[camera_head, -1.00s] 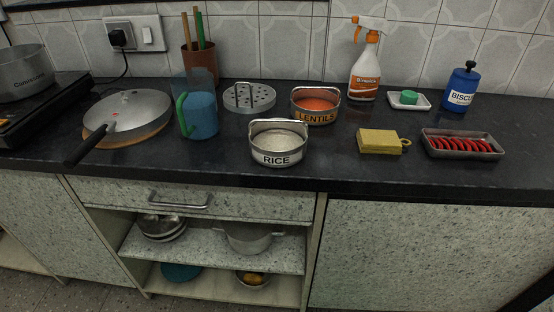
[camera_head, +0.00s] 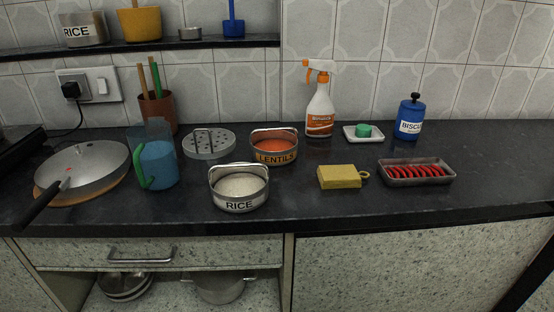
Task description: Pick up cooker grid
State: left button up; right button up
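The cooker grid (camera_head: 203,147) appears to be the round, flat metal disc with holes and an upright handle across its middle. It lies on the dark counter (camera_head: 330,215) behind the blue jug and the rice tin, left of the lentils tin. Nothing is on top of it. Neither of my grippers shows in the head view.
A blue jug (camera_head: 159,165) with a green handle stands in front left of the grid. The rice tin (camera_head: 239,204) is in front, and the lentils tin (camera_head: 274,158) is to the right. A lidded pan (camera_head: 88,170) sits left. A shelf (camera_head: 130,50) runs above.

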aim_at(203, 144)
jog(key=i+l+u, duration=0.1)
jog(key=l+u, duration=0.9)
jog(key=u, duration=0.15)
jog(key=l+u, duration=0.35)
